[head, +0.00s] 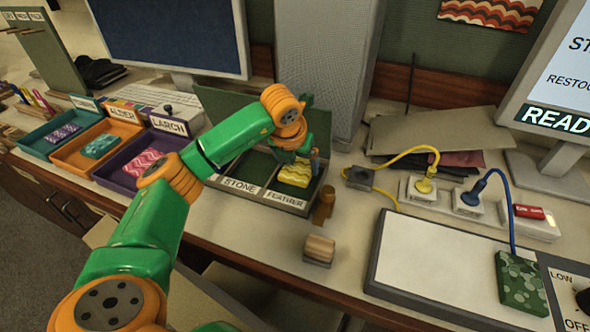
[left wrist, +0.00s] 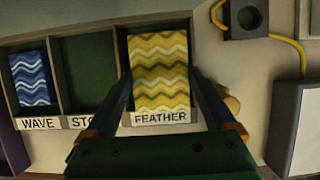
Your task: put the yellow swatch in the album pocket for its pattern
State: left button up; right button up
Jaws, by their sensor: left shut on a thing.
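The yellow swatch (head: 295,174) has pale wavy zigzag bands. It lies in the album pocket labelled FEATHER, and it also shows in the left wrist view (left wrist: 160,85). My left gripper (head: 304,157) is shut on the swatch, a finger at each side of it, over that pocket. The album (head: 222,100) has its green lid raised at the back. In the left wrist view, the STONE pocket (left wrist: 85,72) is empty and the WAVE pocket holds a blue wavy swatch (left wrist: 33,78). My left arm hides part of the album in the head view. My right gripper is not in view.
Teal, orange and purple trays (head: 121,182) with swatches stand at left. A white board (head: 440,262), cables and a green patterned block (head: 522,282) lie at right.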

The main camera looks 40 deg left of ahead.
aim_at(295, 168)
pick_arm(q)
jog(key=x, duration=0.4)
jog(key=shift+s+a+f, duration=0.1)
jog(key=shift+s+a, duration=0.2)
jog(key=shift+s, duration=0.05)
jog(key=shift+f, duration=0.35)
jog(key=shift+f, duration=0.1)
jog(key=shift+f, duration=0.15)
jog(key=o, duration=1.1)
jog(key=shift+c, duration=0.2)
jog(key=shift+r+p, duration=0.35)
jog(key=shift+r, duration=0.1)
jog(key=b+v, duration=0.1)
jog(key=v, duration=1)
jog(key=shift+s+d+r, duration=0.15)
jog(key=shift+s+r, duration=0.1)
